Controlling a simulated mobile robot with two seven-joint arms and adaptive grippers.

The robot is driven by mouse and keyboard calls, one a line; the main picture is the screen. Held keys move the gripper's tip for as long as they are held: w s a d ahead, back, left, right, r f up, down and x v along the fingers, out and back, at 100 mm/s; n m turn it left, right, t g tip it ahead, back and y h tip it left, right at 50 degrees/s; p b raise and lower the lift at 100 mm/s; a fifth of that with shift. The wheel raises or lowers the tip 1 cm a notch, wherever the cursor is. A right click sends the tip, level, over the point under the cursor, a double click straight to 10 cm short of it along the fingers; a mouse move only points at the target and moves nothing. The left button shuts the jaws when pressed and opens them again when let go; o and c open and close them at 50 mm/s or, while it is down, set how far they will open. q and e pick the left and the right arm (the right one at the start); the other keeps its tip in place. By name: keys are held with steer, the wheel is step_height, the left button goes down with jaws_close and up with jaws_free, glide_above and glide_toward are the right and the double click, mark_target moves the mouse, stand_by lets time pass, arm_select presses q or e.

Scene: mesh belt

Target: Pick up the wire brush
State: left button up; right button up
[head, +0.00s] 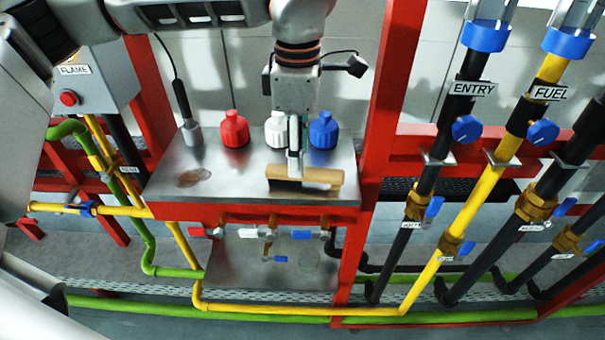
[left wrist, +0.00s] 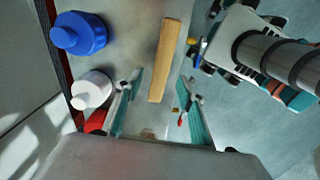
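The wire brush (head: 322,177) is a tan wooden block with a dark lower side. It lies near the front edge of the metal worktop, lengthwise left to right. My left gripper (head: 293,172) points down over its left part in the head view. In the left wrist view the brush (left wrist: 166,55) runs lengthwise, with its lower end in the gap between the two teal fingers (left wrist: 160,82). The fingers are open, with space on both sides of the wood.
Red (head: 235,130), white (head: 277,130) and blue (head: 323,130) bottles stand behind the brush, close to my left gripper. A red post (head: 393,95) rises right of the worktop (head: 225,178). Valves (head: 256,233) sit below its front edge.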

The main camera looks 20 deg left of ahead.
arm_select(q)
step_height(320, 180, down, 5)
steer(key=shift+r, duration=0.1)
jaws_close()
steer(key=shift+r, duration=0.1)
stand_by(0.3)
step_height(320, 180, up, 20)
steer(key=p, duration=0.1)
stand_by(0.4)
